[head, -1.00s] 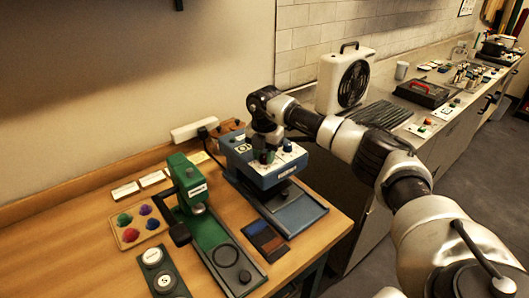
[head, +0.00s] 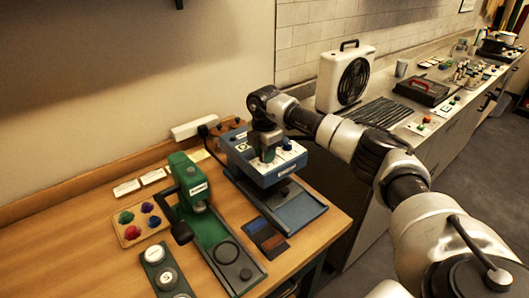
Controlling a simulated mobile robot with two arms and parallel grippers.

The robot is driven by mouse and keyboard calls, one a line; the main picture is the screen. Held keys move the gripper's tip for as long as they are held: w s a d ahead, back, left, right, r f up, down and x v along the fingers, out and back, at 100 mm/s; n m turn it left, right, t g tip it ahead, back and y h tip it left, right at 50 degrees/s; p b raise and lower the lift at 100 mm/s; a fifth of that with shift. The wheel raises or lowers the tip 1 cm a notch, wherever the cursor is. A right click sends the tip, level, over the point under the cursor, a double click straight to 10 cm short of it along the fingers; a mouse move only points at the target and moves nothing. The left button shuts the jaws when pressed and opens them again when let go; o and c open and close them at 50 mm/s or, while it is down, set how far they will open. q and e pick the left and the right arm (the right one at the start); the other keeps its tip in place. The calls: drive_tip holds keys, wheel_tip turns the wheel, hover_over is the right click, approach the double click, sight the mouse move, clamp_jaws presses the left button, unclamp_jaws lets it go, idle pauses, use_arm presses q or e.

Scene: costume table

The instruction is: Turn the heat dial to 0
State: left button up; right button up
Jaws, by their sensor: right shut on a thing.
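The blue machine (head: 286,170) with a pale control panel stands on the wooden table, right of the green press. Small dark knobs show on its panel. My right gripper (head: 268,154) points down over the left part of this panel and is shut on a knob there. The fingers hide most of that knob, so its pointer and any numbers cannot be read. A dark knob (head: 287,146) sits uncovered on the panel just to the right of the gripper. My left gripper is not in view.
A green press (head: 190,182) with a lever stands left of the blue machine. A tray of coloured pieces (head: 130,236) and a strip of round white discs (head: 154,255) lie further left. A fan (head: 333,85) stands on the counter behind my right arm.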

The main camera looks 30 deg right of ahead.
drive_tip(key=shift+r, duration=0.1)
drive_tip(key=o, duration=0.9)
wheel_tip(320, 180, up, 11)
drive_tip(key=b, duration=0.3)
drive_tip(key=shift+f, duration=0.2)
